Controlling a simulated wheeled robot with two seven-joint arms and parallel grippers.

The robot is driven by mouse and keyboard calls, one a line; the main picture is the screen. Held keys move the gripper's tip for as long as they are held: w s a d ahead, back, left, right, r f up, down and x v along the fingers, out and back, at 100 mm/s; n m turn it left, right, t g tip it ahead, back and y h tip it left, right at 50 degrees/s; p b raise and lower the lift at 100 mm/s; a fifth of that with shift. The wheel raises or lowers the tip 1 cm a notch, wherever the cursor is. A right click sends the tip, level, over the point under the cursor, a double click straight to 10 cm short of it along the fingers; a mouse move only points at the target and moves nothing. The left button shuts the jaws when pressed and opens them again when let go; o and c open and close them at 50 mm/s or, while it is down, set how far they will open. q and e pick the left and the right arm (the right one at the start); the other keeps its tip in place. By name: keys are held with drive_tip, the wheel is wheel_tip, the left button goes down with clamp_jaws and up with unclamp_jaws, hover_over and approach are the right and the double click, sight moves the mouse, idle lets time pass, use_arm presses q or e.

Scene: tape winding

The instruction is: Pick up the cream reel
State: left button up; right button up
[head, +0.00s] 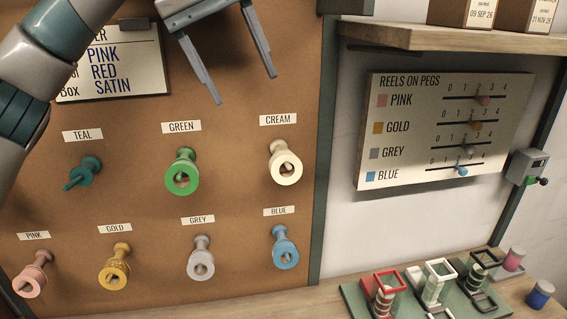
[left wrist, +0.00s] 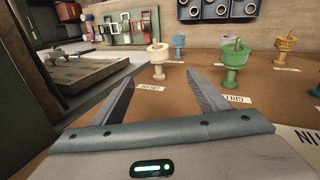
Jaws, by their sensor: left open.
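The cream reel (head: 286,168) hangs on its peg at the upper right of the brown pegboard, under the label CREAM. In the left wrist view the cream reel (left wrist: 158,55) appears just beyond the gap between my fingertips. My left gripper (head: 243,88) is open and empty, above and to the left of the cream reel in the head view. In the left wrist view its two fingers (left wrist: 161,76) are spread wide, with nothing between them. My right gripper is in neither view.
The green reel (head: 182,173) hangs left of the cream one, and the blue reel (head: 285,250) below it. Grey (head: 201,260), gold (head: 114,270), pink (head: 32,278) and teal (head: 85,172) labels mark other pegs. A wooden shelf (head: 450,37) juts out at right.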

use_arm(q)
drive_tip(key=p, duration=0.4)
hover_over(278, 154)
drive_tip(key=a, duration=0.2)
drive_tip(key=f, duration=1)
drive_tip(key=shift+s+a, duration=0.1)
drive_tip(key=shift+s, duration=0.1)
drive_tip(key=shift+d+f, duration=0.2)
drive_tip(key=shift+f, duration=0.4)
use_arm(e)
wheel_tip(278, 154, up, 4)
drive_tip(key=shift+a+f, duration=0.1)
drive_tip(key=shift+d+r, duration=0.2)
